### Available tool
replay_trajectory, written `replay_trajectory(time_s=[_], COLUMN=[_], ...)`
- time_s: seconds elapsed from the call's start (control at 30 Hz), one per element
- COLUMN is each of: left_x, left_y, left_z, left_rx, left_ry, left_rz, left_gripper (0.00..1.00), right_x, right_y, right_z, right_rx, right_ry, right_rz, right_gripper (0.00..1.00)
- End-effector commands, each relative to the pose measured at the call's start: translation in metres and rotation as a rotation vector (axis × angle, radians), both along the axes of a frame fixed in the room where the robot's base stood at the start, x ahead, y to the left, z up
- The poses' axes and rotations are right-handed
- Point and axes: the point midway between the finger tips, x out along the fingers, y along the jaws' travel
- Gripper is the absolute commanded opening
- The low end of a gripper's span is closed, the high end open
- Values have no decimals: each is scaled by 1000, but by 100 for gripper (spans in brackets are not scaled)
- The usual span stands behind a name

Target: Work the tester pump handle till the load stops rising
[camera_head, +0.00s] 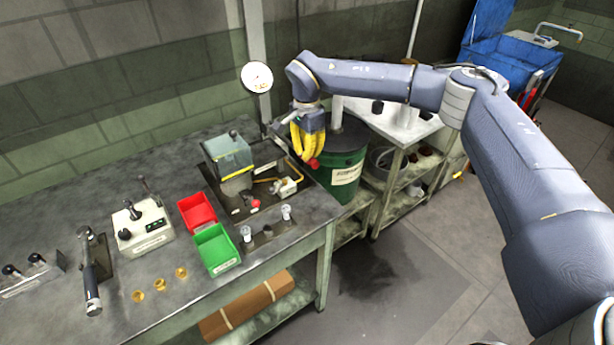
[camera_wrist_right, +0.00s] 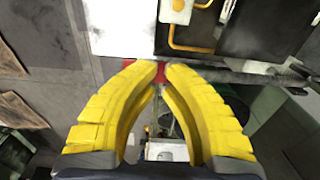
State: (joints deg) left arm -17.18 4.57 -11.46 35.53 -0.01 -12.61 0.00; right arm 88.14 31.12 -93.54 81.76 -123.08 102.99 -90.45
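The tester (camera_head: 229,157) sits near the back right end of the bench, with a greenish clear box, a yellow pipe and a small pale pump block (camera_head: 287,187). My right gripper (camera_head: 309,157) is above the bench's right edge, its yellow fingers closed together. A red knob (camera_head: 314,163) shows at its fingertips; it also shows between the tips in the right wrist view (camera_wrist_right: 160,72). This looks like the pump handle's end; the lever itself is mostly hidden by the fingers. A round white gauge (camera_head: 257,77) hangs on the post; its reading is too small to tell. My left gripper is out of view.
A green drum (camera_head: 342,160) stands just behind and right of the gripper. Another red knob (camera_head: 254,203) is on the tester base. Red (camera_head: 197,212) and green (camera_head: 217,248) bins, a white control box (camera_head: 144,226) and several brass pieces are farther left. The floor in front is clear.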

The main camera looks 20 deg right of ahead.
Motion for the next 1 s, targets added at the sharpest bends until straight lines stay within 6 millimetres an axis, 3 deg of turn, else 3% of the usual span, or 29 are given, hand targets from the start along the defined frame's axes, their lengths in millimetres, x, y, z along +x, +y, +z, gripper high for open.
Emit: replay_trajectory(time_s=[0.77, 1.0], left_x=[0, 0], left_y=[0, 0], left_z=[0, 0], left_rx=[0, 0], left_ry=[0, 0], left_rz=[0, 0], left_gripper=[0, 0], right_x=[-1, -1], right_y=[0, 0], right_z=[-41, -42], right_rx=[-1, -1], right_ry=[3, 3], right_rz=[1, 1], right_gripper=[0, 0])
